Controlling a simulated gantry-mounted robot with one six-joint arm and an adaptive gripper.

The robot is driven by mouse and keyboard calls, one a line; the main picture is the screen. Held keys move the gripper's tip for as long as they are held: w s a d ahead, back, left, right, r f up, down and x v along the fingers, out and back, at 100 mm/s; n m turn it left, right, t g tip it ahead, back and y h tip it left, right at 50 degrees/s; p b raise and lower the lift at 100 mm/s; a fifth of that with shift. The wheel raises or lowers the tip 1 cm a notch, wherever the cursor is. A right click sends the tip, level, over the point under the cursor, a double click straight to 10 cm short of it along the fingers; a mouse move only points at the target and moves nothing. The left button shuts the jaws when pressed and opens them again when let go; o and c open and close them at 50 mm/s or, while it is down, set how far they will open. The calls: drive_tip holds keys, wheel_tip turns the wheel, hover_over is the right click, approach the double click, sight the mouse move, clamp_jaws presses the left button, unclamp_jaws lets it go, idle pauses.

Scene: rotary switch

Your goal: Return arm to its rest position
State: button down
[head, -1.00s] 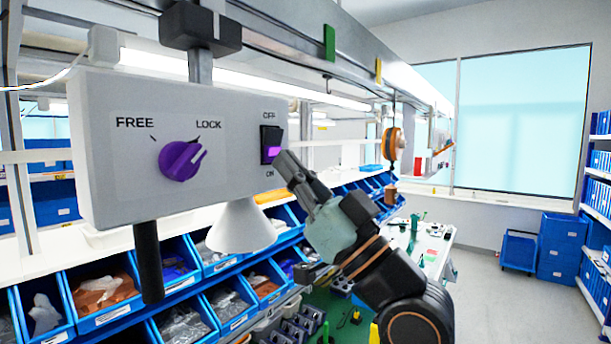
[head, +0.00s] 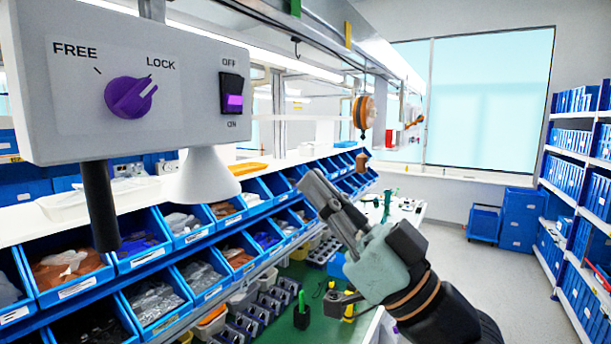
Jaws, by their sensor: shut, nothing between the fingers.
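My gripper (head: 312,182) is shut and empty in the head view. It is in free space to the right of and below the grey control box (head: 190,75), apart from it. The box carries a purple rotary knob (head: 130,97), whose pointer is turned toward the LOCK label. A rocker switch (head: 232,94) on its right side has OFF above and ON below, with its purple part at the lower, ON end. A black handle (head: 100,207) and a white cone (head: 203,178) hang under the box.
Rows of blue bins (head: 160,300) with bagged parts stand below and behind the box. An orange reel (head: 364,112) hangs from the overhead rail. Blue shelving (head: 580,140) stands at the far right. The floor (head: 500,275) between is clear.

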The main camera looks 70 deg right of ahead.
idle(0.7)
drive_tip(key=w+a+f+g+y, duration=0.2)
drive_tip(key=w+a+f+g, duration=0.1)
drive_tip(key=w+a+f, duration=0.75)
drive_tip(key=w+a+f+g+y, duration=0.35)
drive_tip(key=w+a+f, duration=0.45)
drive_tip(key=f, duration=0.5)
drive_tip(key=s+a+f+n+g+y, duration=0.25)
drive_tip(key=a+f+g, duration=0.35)
drive_tip(key=a+f, duration=1.2)
wheel_tip(320, 180, up, 17)
drive_tip(key=h+p, duration=0.1)
drive_tip(key=p, duration=1.6)
drive_tip(key=shift+s+d+f, duration=0.15)
drive_tip(key=shift+s+d, duration=0.25)
drive_tip(key=shift+d, duration=0.05)
drive_tip(key=shift+n, duration=0.25)
